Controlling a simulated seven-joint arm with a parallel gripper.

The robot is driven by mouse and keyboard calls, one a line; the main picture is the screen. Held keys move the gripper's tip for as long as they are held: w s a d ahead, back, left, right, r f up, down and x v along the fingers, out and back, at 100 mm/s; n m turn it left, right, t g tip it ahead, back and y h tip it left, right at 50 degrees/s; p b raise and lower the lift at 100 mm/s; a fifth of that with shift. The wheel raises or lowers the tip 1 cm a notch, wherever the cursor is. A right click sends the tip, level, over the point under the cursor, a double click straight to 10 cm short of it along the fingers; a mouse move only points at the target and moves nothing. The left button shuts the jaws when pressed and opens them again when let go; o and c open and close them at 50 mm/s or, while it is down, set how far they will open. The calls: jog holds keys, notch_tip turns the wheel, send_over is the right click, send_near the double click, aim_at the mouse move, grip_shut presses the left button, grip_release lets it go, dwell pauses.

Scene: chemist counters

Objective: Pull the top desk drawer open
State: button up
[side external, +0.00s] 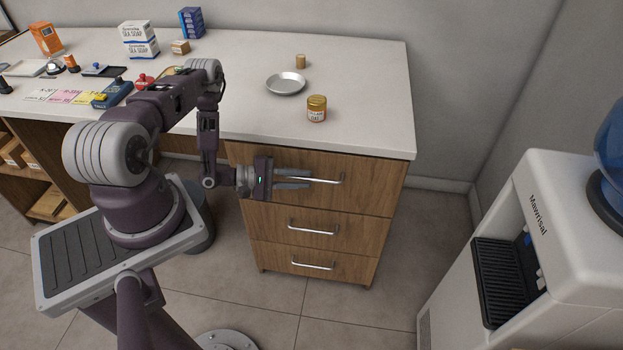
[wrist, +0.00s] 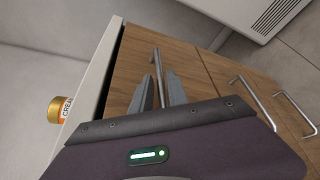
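The top drawer (side external: 370,190) is the upper wooden front of the desk's drawer unit and looks flush with the fronts below. Its silver bar handle (side external: 328,181) runs across the front; it also shows in the wrist view (wrist: 158,62). My gripper (side external: 310,179) is level with this handle, reaching in from the left. In the wrist view its two grey fingers (wrist: 160,78) are apart, with the handle seen between them and a gap on each side. Whether the fingers touch the handle cannot be told.
Two lower drawers with handles (side external: 313,229) (side external: 313,266) sit below. The white countertop (side external: 380,120) overhangs above, with a labelled jar (side external: 317,109) and a metal dish (side external: 286,83). A water dispenser (side external: 540,220) stands at right.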

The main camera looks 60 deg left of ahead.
jog(key=x, duration=0.3)
jog(key=shift+d, duration=0.1)
grip_shut()
dwell(1.3)
